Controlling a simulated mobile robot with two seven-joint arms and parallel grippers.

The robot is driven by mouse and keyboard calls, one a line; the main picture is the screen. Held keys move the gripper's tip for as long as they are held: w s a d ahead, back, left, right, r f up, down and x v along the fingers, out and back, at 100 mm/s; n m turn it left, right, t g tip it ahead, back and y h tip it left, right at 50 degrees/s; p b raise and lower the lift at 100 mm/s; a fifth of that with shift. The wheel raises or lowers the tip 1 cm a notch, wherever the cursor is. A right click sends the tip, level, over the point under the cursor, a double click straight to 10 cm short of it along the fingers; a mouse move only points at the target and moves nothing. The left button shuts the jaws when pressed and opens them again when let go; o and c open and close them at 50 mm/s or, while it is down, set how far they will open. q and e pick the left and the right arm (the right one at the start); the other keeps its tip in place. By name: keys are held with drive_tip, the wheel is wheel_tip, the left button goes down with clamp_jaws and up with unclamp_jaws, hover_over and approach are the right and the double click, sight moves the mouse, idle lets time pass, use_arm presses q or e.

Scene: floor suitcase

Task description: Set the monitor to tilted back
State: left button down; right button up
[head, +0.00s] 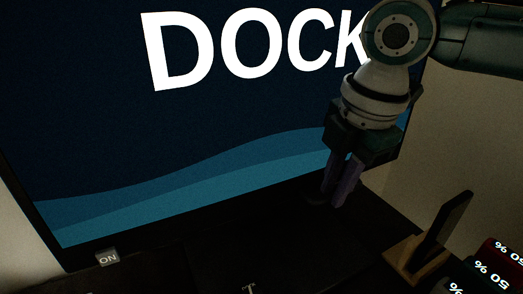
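The monitor (200,130) fills much of the head view. Its dark blue screen shows the word "DOCK" and lighter blue waves, and its top is out of the picture. A small "ON" label (108,258) sits at its lower left edge. My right gripper (337,198) points down in front of the screen's lower right part and hides some of it. Its two purple fingers are close together, and I cannot tell whether they are apart or touch the monitor. Nothing clear shows between them. My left gripper is not in view.
A wooden stand (415,262) with a dark upright slab (450,217) is at the lower right. Several dark items with "50 %" displays, one red-edged (492,256), lie beside it. The dark surface (300,250) below the monitor is dim.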

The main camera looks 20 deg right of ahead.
clamp_jaws()
idle(1.0)
